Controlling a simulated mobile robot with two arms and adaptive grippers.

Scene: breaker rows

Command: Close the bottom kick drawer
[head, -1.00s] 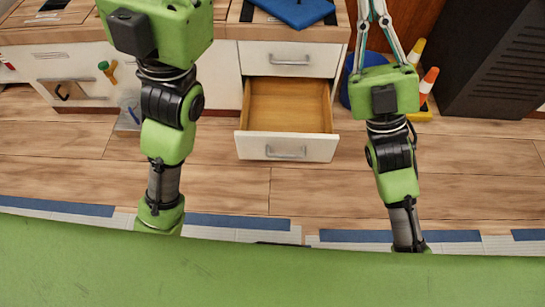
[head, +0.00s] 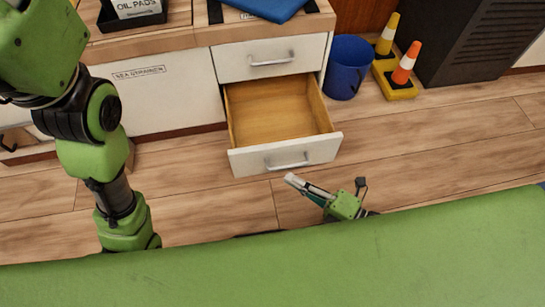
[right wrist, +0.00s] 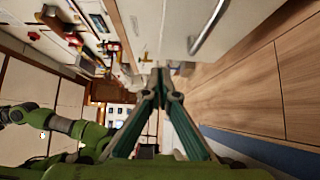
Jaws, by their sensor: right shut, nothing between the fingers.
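The bottom kick drawer (head: 285,156) stands pulled out from the white cabinet, with its bare wooden inside (head: 275,108) in view and empty. It has a silver bar handle on its white front. My right gripper (head: 290,179) is shut and empty, low in front of the drawer front, with a small gap between them in the picture. In the right wrist view, the shut fingers (right wrist: 160,72) meet at a point, and a white front with a silver handle (right wrist: 207,27) is above and right of them. My left arm is at the left of the head view; its gripper is out of frame.
A closed upper drawer (head: 270,58) is above the open one. A blue bucket (head: 347,67) and orange and yellow cones (head: 405,64) stand right of the cabinet, beside a dark unit (head: 478,40). The wooden floor (head: 440,140) at the right is clear.

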